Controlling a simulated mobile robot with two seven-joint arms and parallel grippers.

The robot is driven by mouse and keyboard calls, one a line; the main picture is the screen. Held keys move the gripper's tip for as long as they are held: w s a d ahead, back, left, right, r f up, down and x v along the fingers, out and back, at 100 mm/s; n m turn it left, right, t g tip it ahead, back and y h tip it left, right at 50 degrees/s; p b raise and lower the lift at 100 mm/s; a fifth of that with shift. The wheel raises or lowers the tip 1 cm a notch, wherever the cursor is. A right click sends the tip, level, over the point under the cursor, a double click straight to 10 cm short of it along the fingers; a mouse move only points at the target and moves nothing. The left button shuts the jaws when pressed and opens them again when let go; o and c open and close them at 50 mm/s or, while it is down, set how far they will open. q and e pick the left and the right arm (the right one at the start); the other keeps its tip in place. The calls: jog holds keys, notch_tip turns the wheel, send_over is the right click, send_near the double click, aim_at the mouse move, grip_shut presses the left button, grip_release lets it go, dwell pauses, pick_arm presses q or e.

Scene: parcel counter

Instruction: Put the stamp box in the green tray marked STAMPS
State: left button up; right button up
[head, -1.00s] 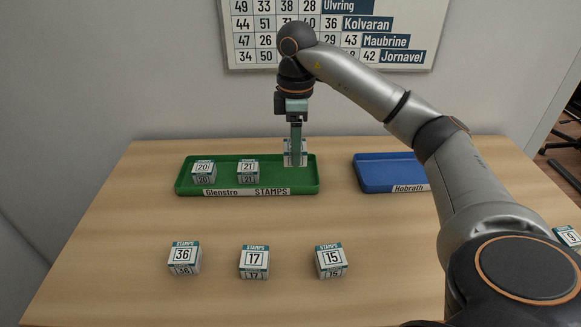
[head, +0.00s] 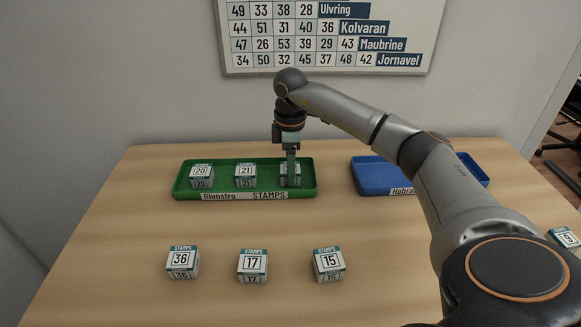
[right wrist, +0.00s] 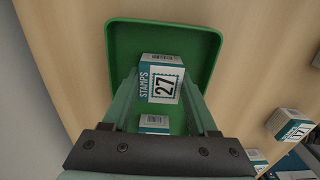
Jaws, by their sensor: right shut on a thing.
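The green tray (head: 187,194) marked Glenstro STAMPS lies at the back of the table. Stamp box 20 (head: 201,172) and stamp box 21 (head: 245,172) stand in its left and middle parts. My right gripper (head: 290,181) is lowered over the tray's right part, its fingers on either side of a stamp box (head: 284,170). In the right wrist view this box reads STAMPS 27 (right wrist: 162,86), between the fingers and over the tray floor. Whether its underside touches the tray I cannot tell. My left gripper is not in view.
A blue tray (head: 372,182) stands to the right, partly behind my arm. Boxes 36 (head: 183,262), 17 (head: 253,266) and 15 (head: 328,264) stand in a row in front. Box 9 (head: 564,239) is at the right edge. A number chart (head: 300,50) hangs on the wall.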

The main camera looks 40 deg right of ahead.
jog(key=shift+f, duration=0.15)
jog(key=o, duration=1.4)
notch_tip(320, 180, up, 12)
jog(key=shift+r+p, duration=0.2)
jog(key=shift+p, duration=0.25)
